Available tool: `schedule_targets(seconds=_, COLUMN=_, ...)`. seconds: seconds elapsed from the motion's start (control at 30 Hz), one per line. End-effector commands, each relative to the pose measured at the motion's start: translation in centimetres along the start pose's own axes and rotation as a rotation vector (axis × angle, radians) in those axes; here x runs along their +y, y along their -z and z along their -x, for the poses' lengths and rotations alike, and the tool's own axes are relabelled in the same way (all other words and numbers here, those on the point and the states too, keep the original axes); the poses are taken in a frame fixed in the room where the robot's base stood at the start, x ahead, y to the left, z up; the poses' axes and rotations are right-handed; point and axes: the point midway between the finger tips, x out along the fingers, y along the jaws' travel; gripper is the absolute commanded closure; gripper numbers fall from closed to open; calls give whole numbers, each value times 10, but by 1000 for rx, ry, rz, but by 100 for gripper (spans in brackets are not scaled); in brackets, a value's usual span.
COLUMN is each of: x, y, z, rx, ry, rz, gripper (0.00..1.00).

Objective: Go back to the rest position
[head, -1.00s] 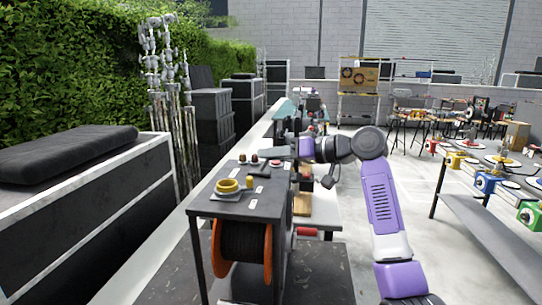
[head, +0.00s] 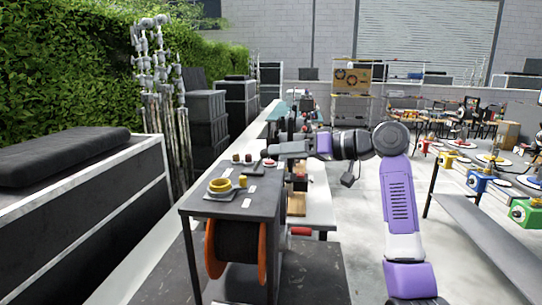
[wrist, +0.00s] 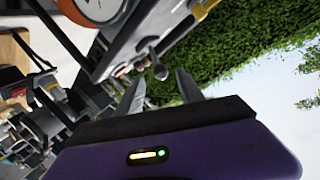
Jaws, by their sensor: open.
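My purple and grey arm reaches up from the lower right in the head view and bends left at its dark elbow. My gripper (head: 268,152) points left, near the far right corner of a dark cart top (head: 262,205).
The cart carries a yellow roll (head: 221,185) on a grey plate and several small knobs. A cable reel with orange rims (head: 262,254) hangs below. A black case (head: 70,215) stands left, and a grey bench (head: 480,215) right. Open floor lies between arm and bench.

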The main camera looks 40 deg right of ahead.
Motion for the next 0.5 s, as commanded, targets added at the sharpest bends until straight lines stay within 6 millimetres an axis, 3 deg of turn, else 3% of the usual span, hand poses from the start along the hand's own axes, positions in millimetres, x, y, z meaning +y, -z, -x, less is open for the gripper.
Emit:
schedule_targets(seconds=0.2, x=0, y=0, z=20, rx=1, ry=-1, rz=0, gripper=55)
schedule_targets(seconds=0.5, x=0, y=0, z=22, rx=1, ry=0, rz=-1, gripper=55)
